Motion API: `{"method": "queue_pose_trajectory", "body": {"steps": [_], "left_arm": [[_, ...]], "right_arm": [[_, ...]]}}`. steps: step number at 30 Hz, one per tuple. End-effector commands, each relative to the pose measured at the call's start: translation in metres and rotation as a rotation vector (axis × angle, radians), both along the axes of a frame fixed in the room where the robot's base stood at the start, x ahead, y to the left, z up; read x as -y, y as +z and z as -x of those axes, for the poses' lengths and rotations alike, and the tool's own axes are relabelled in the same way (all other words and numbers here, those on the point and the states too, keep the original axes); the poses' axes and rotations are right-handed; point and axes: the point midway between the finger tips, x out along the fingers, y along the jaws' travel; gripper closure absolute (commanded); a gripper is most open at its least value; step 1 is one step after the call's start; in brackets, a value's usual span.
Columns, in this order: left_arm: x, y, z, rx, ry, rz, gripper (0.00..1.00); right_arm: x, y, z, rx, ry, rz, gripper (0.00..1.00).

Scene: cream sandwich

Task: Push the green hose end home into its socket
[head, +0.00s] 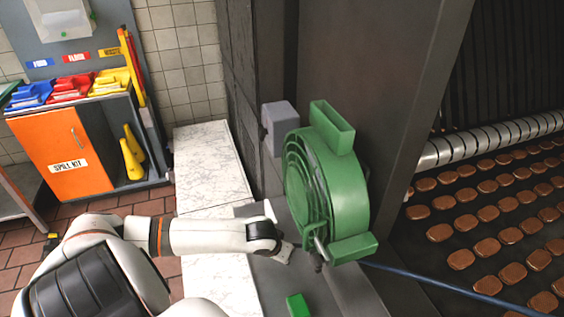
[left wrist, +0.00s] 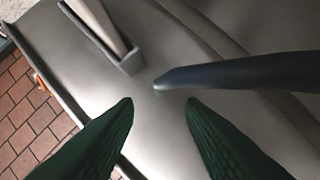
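A green hose reel (head: 325,185) is mounted on the dark wall panel in the head view. A thin dark blue hose (head: 455,287) runs from beside its lower edge toward the lower right. In the left wrist view a dark blue-grey tube (left wrist: 240,73) comes in from the right; its rounded tip lies just ahead of my fingers, with a faint green tint. My left gripper (left wrist: 160,112) is open, its two dark green fingers apart with nothing between them. In the head view my left gripper (head: 284,256) is small, just left of the reel's lower edge. I cannot make out the socket for certain.
A grey bracket (left wrist: 130,63) with a pale bar stands near the tube tip. A green block (head: 298,305) lies at the bottom of the head view. A conveyor of biscuits (head: 480,225) is at right, an orange spill-kit cabinet (head: 60,150) at left, a marble-topped ledge (head: 208,160) between.

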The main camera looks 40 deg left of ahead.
Motion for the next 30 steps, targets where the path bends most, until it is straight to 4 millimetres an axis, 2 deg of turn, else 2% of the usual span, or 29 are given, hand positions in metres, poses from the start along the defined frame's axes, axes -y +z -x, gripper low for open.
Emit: {"method": "queue_pose_trajectory", "body": {"steps": [7,12,16,25,26,30], "left_arm": [[-0.005,0.001,-0.019,0.002,0.0,0.0,0.63],[-0.008,-0.026,-0.028,-0.003,0.001,0.001,0.63],[-0.01,-0.041,-0.034,-0.002,0.0,0.001,0.63],[-0.011,-0.046,-0.036,0.0,-0.003,-0.001,0.63],[-0.011,-0.046,-0.036,0.0,-0.003,-0.001,0.65],[-0.011,-0.046,-0.036,0.0,-0.003,-0.001,0.88]], "right_arm": [[-0.001,0.002,0.0,0.0,0.0,-0.001,0.64],[-0.001,0.001,0.0,0.0,-0.001,-0.001,0.64],[-0.001,0.0,0.0,0.0,0.0,-0.001,0.64],[-0.001,0.0,0.001,-0.001,-0.001,-0.001,0.64],[-0.001,0.0,0.001,-0.001,-0.001,-0.001,0.64],[-0.001,0.0,0.002,-0.002,-0.001,-0.001,0.64]]}}
